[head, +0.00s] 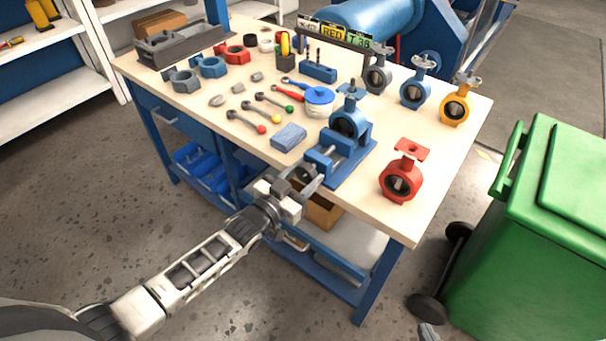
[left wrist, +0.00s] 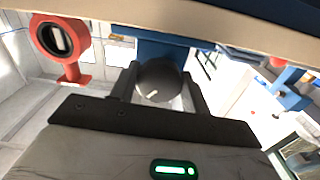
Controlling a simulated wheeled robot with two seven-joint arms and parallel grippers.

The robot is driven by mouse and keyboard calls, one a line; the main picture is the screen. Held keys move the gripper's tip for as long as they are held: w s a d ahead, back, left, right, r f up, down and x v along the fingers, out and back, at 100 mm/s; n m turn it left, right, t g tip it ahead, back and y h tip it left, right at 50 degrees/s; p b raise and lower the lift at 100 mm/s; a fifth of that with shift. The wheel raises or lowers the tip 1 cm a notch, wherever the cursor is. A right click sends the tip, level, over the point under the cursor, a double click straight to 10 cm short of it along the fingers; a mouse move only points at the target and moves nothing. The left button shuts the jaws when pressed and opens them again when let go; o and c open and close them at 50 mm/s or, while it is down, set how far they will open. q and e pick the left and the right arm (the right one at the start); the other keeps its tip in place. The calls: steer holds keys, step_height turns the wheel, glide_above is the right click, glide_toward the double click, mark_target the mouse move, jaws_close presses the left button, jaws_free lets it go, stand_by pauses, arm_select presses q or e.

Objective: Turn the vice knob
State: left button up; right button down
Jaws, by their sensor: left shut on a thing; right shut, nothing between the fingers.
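The blue vice (head: 345,158) stands at the front edge of the workbench with a dark blue butterfly valve (head: 349,122) in its jaws. The vice knob, dark and round, shows in the left wrist view (left wrist: 155,78) between the two fingers. My left gripper (head: 306,181) is at the front of the vice, shut on the knob; it also shows in the left wrist view (left wrist: 160,92). In the head view the gripper largely hides the knob. A small part of my right gripper (head: 428,332) shows at the bottom edge, shut and empty, well away from the vice.
A red valve (head: 402,180) stands right of the vice, and a blue sponge-like block (head: 289,137) lies left of it. Grey, blue and yellow valves (head: 456,107) line the back right. A green bin (head: 530,250) stands right of the bench (head: 440,150).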

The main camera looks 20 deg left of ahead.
arm_select(q)
steer(key=n, duration=0.4)
steer(key=shift+s+n, duration=0.1)
steer(key=shift+n, duration=0.2)
steer(key=shift+d, duration=0.1)
stand_by(0.4)
steer(key=o, duration=1)
steer(key=v, duration=1.6)
steer(key=s+d+f+m+g+y, duration=0.1)
steer(key=s+d+f+g, duration=0.1)
steer(key=s+d+f+g+y, duration=0.1)
steer(key=s+d+f+g, duration=0.1)
steer(key=s, duration=0.1)
steer(key=s+d+f+m+g+y, duration=0.1)
steer(key=s+d+f+g, duration=0.1)
steer(key=s, duration=0.1)
steer(key=shift+s+d+f+m+g, duration=0.2)
steer(key=shift+s+d+m+g, duration=0.05)
steer(key=shift+m+g, duration=0.05)
